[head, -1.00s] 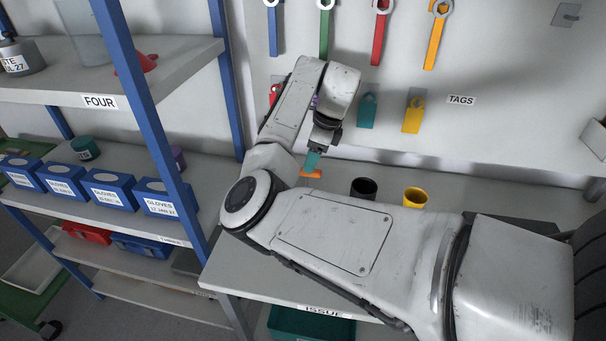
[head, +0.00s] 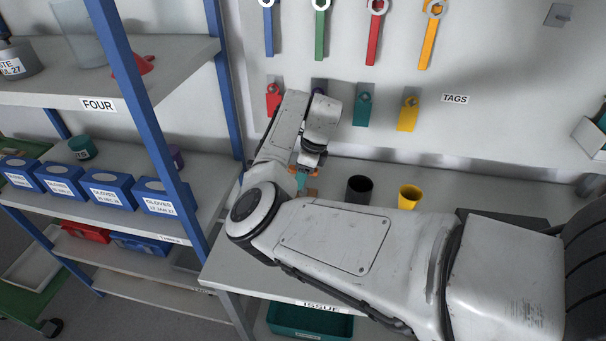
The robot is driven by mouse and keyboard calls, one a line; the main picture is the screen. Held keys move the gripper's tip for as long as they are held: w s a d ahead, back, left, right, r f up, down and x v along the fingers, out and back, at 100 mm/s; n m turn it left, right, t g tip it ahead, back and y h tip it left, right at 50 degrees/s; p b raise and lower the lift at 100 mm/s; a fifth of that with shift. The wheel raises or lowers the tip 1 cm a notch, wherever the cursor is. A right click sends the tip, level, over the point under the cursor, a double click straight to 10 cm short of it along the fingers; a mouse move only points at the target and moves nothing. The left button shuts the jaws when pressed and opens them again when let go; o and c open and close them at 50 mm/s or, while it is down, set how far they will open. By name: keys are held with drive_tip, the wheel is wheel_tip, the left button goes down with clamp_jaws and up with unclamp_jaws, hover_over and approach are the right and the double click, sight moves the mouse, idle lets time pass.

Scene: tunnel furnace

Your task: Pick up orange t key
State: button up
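An orange piece (head: 312,192), which looks like the orange T key, is on the grey bench near the back wall. Only small parts of it show; my arm and gripper cover the rest. My gripper (head: 302,181) points down at it, with its teal fingertips right beside or around it. I cannot tell whether the fingers touch the key or how wide they are apart.
A black cup (head: 359,189) and a yellow cup (head: 409,197) stand on the bench right of my gripper. Colored tags (head: 362,108) and long wrenches (head: 374,38) hang on the wall behind. A blue-posted shelf (head: 150,110) stands close on the left.

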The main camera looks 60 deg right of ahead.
clamp_jaws()
drive_tip(key=shift+r, duration=0.1)
idle(0.4)
drive_tip(key=shift+r+b, duration=0.4)
drive_tip(key=shift+r, duration=0.3)
drive_tip(key=s+a+r+b, duration=0.1)
drive_tip(key=s+a+r, duration=0.7)
drive_tip(key=s+r, duration=0.3)
drive_tip(key=shift+a+r, duration=0.2)
drive_tip(key=shift+r, duration=0.05)
drive_tip(key=shift+s, duration=0.1)
drive_tip(key=shift+r, duration=0.1)
drive_tip(key=shift+r+p, duration=1.9)
drive_tip(key=shift+p, duration=0.1)
